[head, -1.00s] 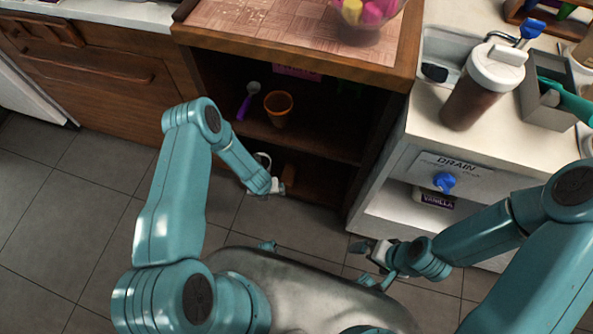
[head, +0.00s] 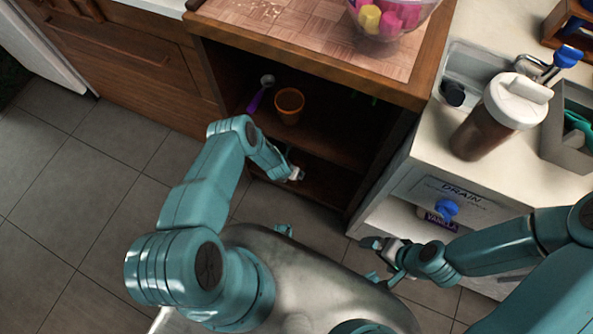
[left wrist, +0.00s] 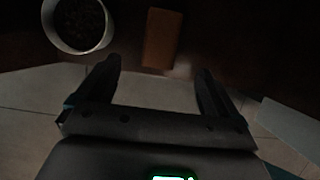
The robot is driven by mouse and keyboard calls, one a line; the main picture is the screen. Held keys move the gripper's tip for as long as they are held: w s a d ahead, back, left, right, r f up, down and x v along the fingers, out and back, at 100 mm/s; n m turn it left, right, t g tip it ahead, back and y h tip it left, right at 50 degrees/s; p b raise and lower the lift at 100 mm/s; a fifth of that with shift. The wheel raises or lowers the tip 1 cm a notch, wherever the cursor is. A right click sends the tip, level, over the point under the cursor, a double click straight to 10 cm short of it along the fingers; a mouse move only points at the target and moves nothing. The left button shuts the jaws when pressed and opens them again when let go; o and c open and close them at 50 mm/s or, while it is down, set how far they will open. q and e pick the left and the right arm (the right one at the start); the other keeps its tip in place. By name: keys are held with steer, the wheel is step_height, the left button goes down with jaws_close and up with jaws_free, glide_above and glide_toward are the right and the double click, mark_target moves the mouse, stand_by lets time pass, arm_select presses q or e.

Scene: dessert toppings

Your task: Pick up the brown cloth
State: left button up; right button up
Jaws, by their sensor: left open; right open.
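The brown cloth (left wrist: 161,38) shows in the left wrist view as a small flat brown rectangle on the dark lower shelf. My left gripper (left wrist: 157,72) is open and empty, and the cloth lies just ahead of its fingertips, roughly between their lines. In the head view my left gripper (head: 297,174) is at the lower opening of the wooden cabinet, and I cannot make out the cloth there. My right gripper (head: 374,245) is open and empty, over the floor in front of the white counter.
A white container with dark contents (left wrist: 75,22) stands left of the cloth. On the shelf above are an orange cup (head: 290,105) and a purple-handled scoop (head: 259,95). The cabinet (head: 200,62) has side walls around the opening. The white counter (head: 432,135) stands to the right.

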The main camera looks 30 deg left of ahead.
arm_select(q)
steer(key=b+x, duration=0.2)
steer(key=x, duration=0.2)
steer(key=shift+f, duration=0.15)
steer(key=shift+w+f, duration=0.2)
steer(key=shift+f, duration=0.1)
steer(key=b+x, duration=0.5)
steer(key=b, duration=0.1)
steer(key=shift+w, duration=0.2)
steer(key=shift+r, duration=0.1)
arm_select(e)
step_height(320, 180, down, 9)
steer(key=shift+s+a, duration=0.1)
arm_select(q)
steer(key=shift+d+f, duration=0.1)
steer(key=shift+f, duration=0.15)
arm_select(e)
steer(key=shift+f, duration=0.3)
arm_select(q)
steer(key=c, duration=1.1)
